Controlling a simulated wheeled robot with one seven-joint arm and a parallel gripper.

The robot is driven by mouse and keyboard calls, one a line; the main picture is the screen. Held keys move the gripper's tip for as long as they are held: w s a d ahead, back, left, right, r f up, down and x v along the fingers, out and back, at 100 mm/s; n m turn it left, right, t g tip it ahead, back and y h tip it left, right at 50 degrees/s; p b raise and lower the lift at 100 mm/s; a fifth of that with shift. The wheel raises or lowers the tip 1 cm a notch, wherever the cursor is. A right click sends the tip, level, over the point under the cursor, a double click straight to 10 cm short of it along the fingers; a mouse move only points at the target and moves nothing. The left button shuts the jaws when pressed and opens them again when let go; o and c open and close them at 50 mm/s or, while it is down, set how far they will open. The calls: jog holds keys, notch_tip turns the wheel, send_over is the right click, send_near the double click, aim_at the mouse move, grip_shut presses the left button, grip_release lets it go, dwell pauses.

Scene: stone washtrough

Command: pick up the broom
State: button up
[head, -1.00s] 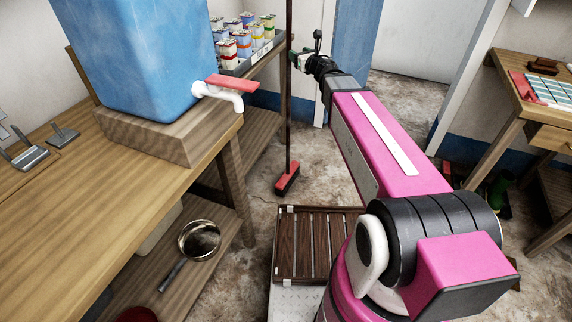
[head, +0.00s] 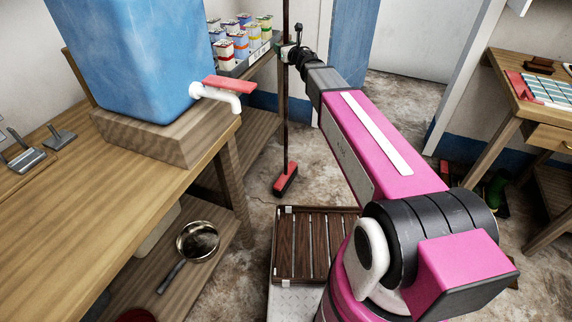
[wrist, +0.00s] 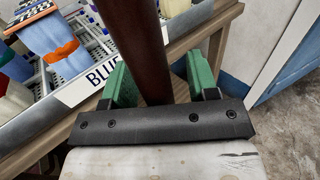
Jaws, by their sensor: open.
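The broom (head: 286,127) stands upright on the floor, with a thin dark brown stick and a red head (head: 286,177) with dark bristles at the bottom. My gripper (head: 287,50) is at the upper part of the stick. In the wrist view the stick (wrist: 138,45) passes between the two green fingers of my gripper (wrist: 156,82), which are open with a gap on the right side. The stick is nearer the left finger; I cannot tell whether it touches. The top of the broom is out of view.
A rack of labelled cartons (head: 240,42) stands on a wooden shelf just behind the stick. A blue water tank (head: 130,55) with a tap (head: 220,95) sits on the wooden table at left. A slatted brown crate (head: 282,245) lies in front of the broom.

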grip_shut()
